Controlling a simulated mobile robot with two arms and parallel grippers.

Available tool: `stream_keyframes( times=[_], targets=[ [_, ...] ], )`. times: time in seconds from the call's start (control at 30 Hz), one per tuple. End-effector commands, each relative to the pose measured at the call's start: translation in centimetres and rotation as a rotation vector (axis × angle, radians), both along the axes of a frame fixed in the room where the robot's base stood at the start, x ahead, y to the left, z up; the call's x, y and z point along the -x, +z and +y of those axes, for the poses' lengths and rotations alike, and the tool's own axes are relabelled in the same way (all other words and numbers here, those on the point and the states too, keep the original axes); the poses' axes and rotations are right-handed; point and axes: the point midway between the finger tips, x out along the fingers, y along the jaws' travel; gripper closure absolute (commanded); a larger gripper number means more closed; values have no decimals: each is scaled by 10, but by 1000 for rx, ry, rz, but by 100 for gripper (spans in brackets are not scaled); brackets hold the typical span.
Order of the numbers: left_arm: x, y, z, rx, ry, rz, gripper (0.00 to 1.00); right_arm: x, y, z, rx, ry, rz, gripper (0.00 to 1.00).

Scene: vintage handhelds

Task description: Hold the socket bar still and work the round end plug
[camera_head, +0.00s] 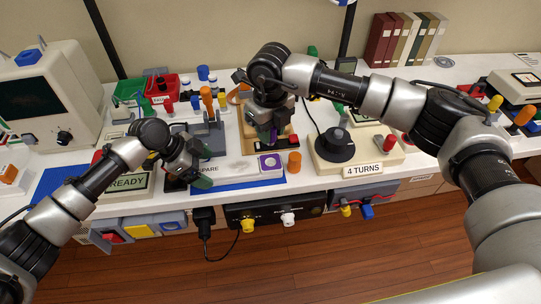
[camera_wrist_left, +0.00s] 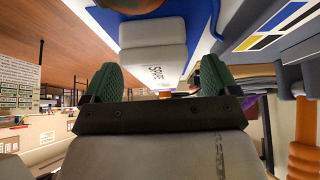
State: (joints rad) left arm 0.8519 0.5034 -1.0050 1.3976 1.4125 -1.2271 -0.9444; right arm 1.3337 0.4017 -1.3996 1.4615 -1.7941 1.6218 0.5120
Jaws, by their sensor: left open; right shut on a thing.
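The socket bar (camera_head: 238,170) is a long white bar lying on a blue mat at the front of the bench, with "SPARE" lettering near its left end. A purple round socket face shows on its right end block (camera_head: 270,162). My left gripper (camera_head: 198,181) is at the bar's left end, open. In the left wrist view, its green fingertips (camera_wrist_left: 158,80) stand apart with the white "SPARE" block (camera_wrist_left: 152,40) between or just beyond them; contact is unclear. My right gripper (camera_head: 271,137) is above and behind the right end, shut on a small purple thing, probably the round plug, mostly hidden.
An orange cylinder (camera_head: 294,161) stands just right of the bar. A beige box labelled "4 TURNS" with a black knob (camera_head: 335,145) is further right. A "READY" sign (camera_head: 128,184) is at the left. Grey fixtures with an orange handle (camera_head: 206,97) stand behind.

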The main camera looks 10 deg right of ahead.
Motion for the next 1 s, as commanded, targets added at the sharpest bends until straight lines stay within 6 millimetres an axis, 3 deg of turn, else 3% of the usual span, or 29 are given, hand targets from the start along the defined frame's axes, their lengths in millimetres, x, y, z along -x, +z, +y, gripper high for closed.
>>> stream_keyframes(
  times=[0.6, 1.0],
  targets=[
    [0, 41, 28, 0, 1, -1, 11, 0, 0, 0, 0, 0, 0, 100],
    [0, 47, 32, 0, -1, 1, 11, 0, 0, 0, 0, 0, 0, 100]
  ],
)
